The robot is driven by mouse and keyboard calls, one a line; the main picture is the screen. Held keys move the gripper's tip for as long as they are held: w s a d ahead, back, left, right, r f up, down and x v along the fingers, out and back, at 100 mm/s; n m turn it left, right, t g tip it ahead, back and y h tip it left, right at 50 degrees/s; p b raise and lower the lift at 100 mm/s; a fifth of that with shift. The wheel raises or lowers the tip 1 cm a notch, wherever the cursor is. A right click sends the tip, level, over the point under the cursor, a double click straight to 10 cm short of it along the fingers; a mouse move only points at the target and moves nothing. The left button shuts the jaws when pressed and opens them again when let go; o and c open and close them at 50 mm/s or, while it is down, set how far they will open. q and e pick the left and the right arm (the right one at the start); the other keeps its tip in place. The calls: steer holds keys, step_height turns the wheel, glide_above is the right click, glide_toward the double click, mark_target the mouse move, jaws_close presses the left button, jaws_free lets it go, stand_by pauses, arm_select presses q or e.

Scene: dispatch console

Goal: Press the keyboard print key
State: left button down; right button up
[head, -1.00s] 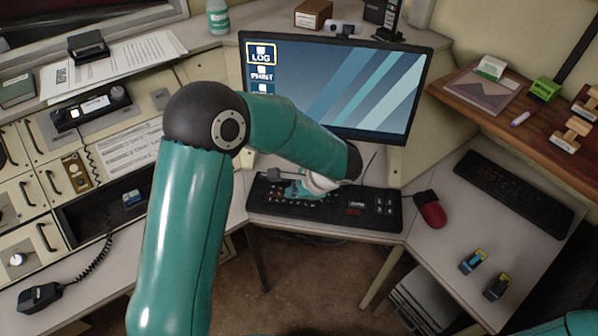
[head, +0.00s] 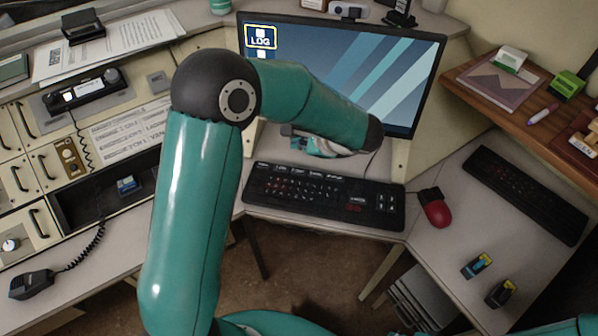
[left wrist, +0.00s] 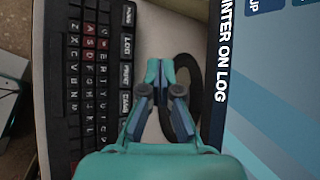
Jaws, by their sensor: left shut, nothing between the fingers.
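The dark keyboard (head: 300,197) lies on the desk in front of the monitor. In the left wrist view its wide labelled keys run along the side nearest the fingers. The print key (left wrist: 126,75) sits between the LOG key (left wrist: 126,46) and another labelled key. My left gripper (left wrist: 158,72) is shut and empty, with its fingertips beside the print key, on the monitor side of the keyboard. Their height above the desk is hard to tell. In the head view the left gripper (head: 300,143) is partly hidden by its arm. My right gripper is out of view.
The monitor (head: 400,85) stands close behind the left gripper; it shows a highlighted LOG icon. A dark ring-shaped base (left wrist: 183,95) lies beneath the fingers. A red mouse (head: 434,208) is right of the keyboard, and a second keyboard (head: 525,193) lies farther right.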

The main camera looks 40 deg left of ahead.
mark_target(300, 173)
arm_select(q)
step_height(300, 173, down, 7)
steer(key=b, duration=0.4)
steer(key=shift+f+b, duration=0.4)
steer(key=shift+b, duration=0.15)
stand_by(0.9)
steer(key=shift+f+b, duration=0.3)
steer(key=shift+b, duration=0.15)
steer(key=shift+f+b, duration=0.35)
steer(key=shift+b, duration=0.05)
stand_by(0.5)
steer(key=shift+r, duration=0.15)
steer(key=shift+r+p, duration=0.4)
steer(key=shift+r, duration=0.25)
